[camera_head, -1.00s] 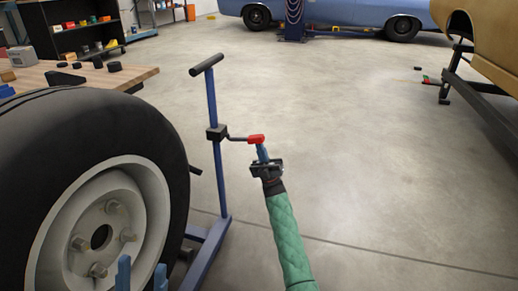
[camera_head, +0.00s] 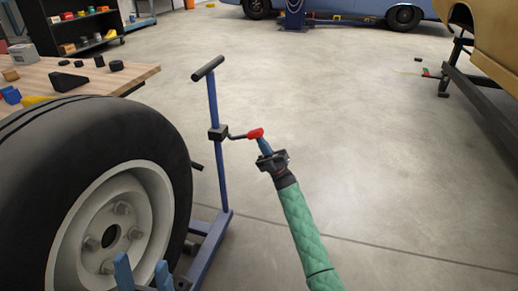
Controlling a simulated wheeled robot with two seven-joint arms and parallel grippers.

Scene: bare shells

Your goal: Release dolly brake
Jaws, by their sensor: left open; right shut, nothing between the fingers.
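The dolly is a blue frame with an upright post and a black T-handle (camera_head: 208,68). A black block (camera_head: 217,133) on the post carries a thin dark lever ending in a red grip (camera_head: 255,133). My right gripper (camera_head: 262,144), on the green-sleeved arm, is shut. Its blue fingertips are just below the red grip, touching or very close; I cannot tell which. My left gripper (camera_head: 143,268) is open at the bottom left, its two blue fingers apart in front of the wheel (camera_head: 70,190). Its arm is out of view.
A wooden workbench (camera_head: 125,76) with small parts stands behind the wheel at left. A dark shelf (camera_head: 85,30) is at the back left. A blue car (camera_head: 350,8) and a tan car shell (camera_head: 490,40) stand farther off. Open concrete floor lies to the right.

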